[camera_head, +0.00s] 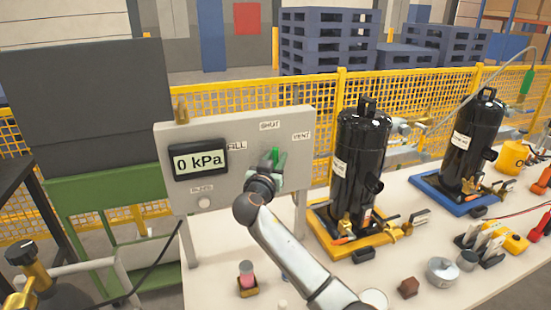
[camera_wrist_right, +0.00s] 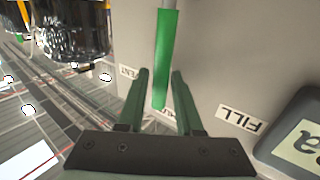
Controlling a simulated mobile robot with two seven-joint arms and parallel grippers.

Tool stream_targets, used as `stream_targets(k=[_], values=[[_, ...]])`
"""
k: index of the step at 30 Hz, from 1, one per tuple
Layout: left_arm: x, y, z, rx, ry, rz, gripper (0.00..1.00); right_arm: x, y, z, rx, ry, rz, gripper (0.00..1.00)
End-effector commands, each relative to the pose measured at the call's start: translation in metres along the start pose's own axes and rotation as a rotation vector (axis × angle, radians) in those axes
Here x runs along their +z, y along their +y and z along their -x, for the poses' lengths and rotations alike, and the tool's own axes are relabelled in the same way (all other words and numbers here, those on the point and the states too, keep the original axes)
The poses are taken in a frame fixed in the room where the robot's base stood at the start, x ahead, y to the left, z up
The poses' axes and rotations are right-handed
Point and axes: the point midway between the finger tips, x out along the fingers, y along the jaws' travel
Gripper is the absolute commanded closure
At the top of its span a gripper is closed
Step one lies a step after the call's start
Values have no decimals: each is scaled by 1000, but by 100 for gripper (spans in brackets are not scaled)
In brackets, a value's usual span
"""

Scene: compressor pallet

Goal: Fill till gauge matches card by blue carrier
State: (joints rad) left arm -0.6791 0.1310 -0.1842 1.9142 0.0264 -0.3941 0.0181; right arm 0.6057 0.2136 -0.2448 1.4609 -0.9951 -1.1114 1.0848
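The gauge panel (camera_head: 235,125) has a display (camera_head: 199,161) reading 0 kPa and the labels FILL, SHUT and VENT. My right gripper (camera_head: 276,165) is at the panel's lever, below SHUT. In the right wrist view the green lever handle (camera_wrist_right: 165,50) has its end between the open fingers of my gripper (camera_wrist_right: 161,85), with small gaps seen beside it. The FILL label (camera_wrist_right: 240,117) is to the right there. The blue carrier (camera_head: 447,198) holds a black compressor (camera_head: 474,140). I cannot make out a readable card by it. My left gripper is not in view.
A second black compressor (camera_head: 358,165) stands in a yellow carrier (camera_head: 375,240), close to the right of the panel. Small parts, including a pink-topped item (camera_head: 246,273) and a round metal tin (camera_head: 442,271), lie on the white table. A yellow mesh fence (camera_head: 420,100) runs behind.

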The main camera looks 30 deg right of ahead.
Motion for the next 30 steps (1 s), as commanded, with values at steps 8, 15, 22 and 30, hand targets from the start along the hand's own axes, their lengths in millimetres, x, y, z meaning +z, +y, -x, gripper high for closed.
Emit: stream_targets(k=[8, 15, 22, 30], values=[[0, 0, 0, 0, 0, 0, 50, 0, 0, 0, 0, 0, 0, 94], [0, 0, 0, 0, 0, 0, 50, 0, 0, 0, 0, 0, 1, 100], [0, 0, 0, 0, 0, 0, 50, 0, 0, 1, 0, -1, 1, 100], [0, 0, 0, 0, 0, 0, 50, 1, 0, 1, 0, -1, 1, 100]])
